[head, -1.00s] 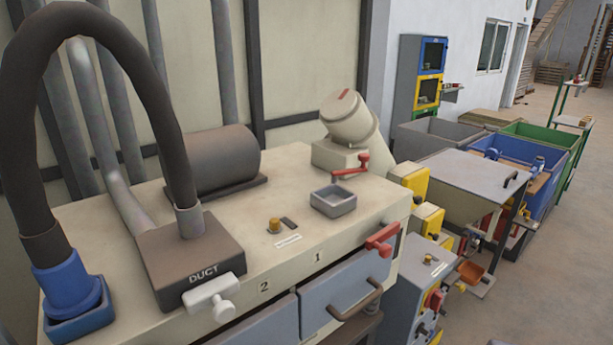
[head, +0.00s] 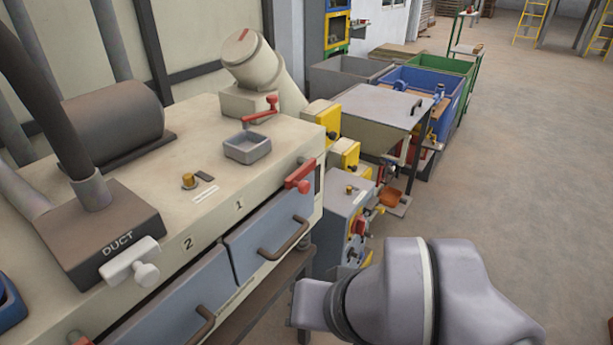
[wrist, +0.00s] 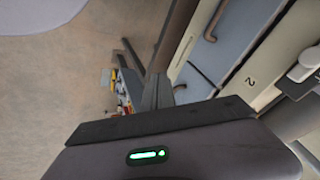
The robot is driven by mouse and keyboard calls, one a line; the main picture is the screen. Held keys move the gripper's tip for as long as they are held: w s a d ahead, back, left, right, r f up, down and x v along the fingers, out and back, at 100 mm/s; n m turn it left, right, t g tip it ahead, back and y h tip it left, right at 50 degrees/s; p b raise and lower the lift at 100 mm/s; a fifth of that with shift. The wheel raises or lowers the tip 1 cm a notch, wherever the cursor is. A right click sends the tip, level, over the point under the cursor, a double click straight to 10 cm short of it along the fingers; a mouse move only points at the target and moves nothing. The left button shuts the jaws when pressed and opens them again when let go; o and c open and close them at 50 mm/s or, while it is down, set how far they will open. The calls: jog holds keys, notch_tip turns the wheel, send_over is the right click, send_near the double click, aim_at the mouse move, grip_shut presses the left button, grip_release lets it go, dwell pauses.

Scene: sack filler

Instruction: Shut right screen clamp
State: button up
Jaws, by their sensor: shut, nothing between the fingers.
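A red clamp handle (head: 300,177) sits at the front top edge of the pale machine, at the right end above the drawer-like panel marked 1 (head: 270,230). It sticks out from the edge, and I cannot tell whether it is clamped. My grey arm shows at the lower right of the head view, in front of and below the clamp. My gripper (wrist: 157,90) shows in the wrist view as dark fingers, shut and empty, with the panels and their handles beyond. The clamp cannot be made out in the wrist view, and my gripper is apart from the panels.
Panel 2 (head: 180,298) is left of panel 1, below the duct block (head: 95,225) with its white knob clamp (head: 130,262). Another red part (head: 80,341) shows at the lower left edge. A grey control box (head: 345,215) stands right of the machine. Open floor lies at right.

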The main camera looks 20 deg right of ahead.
jog(key=o, duration=0.4)
jog(key=shift+c, duration=0.2)
jog(key=o, duration=0.3)
jog(key=shift+s+d+f+m+g+p, duration=0.1)
jog(key=shift+s+d+m+g+p, duration=0.1)
jog(key=shift+m+g+p, duration=0.7)
jog(key=o, duration=0.4)
jog(key=m+g+y+p, duration=0.2)
jog(key=p, duration=0.1)
jog(key=shift+w, duration=0.2)
jog(key=shift+c, duration=0.2)
jog(key=m+t+y+p, duration=0.7)
jog(key=m+t+p, duration=0.45)
jog(key=m, duration=0.85)
send_near(308, 188)
jog(key=shift+t, duration=0.55)
jog(key=x, duration=0.6)
jog(key=b+x, duration=0.1)
jog(key=x, duration=0.2)
jog(key=shift+a+f, duration=0.25)
jog(key=shift+a, duration=0.05)
jog(key=shift+s, duration=0.1)
jog(key=shift+c, duration=0.2)
